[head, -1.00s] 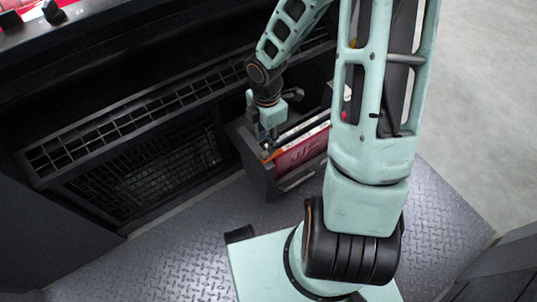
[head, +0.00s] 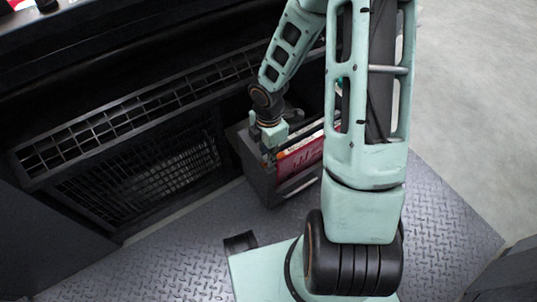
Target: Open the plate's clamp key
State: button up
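My gripper (head: 270,153) points down at the left end of a dark open-topped bin (head: 262,178). Its mint-green body shows, but its fingertips are small and partly lost against the dark bin. I cannot tell whether they are open or shut, or whether they touch anything. A red panel with a white top edge (head: 303,156) stands upright in the bin, just right of the gripper. I cannot make out a plate or a clamp key; the gripper and my arm hide part of the bin.
A black machine front with a mesh grille (head: 150,165) lies left of the bin. A small dark block (head: 240,242) sits beside my base. Pale open floor (head: 470,90) lies at the right.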

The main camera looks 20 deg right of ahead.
grip_shut()
jog(key=shift+m, duration=0.4)
jog(key=m, duration=0.4)
jog(key=shift+m+p, duration=0.3)
jog(key=m, duration=0.9)
jog(key=shift+m, duration=1.9)
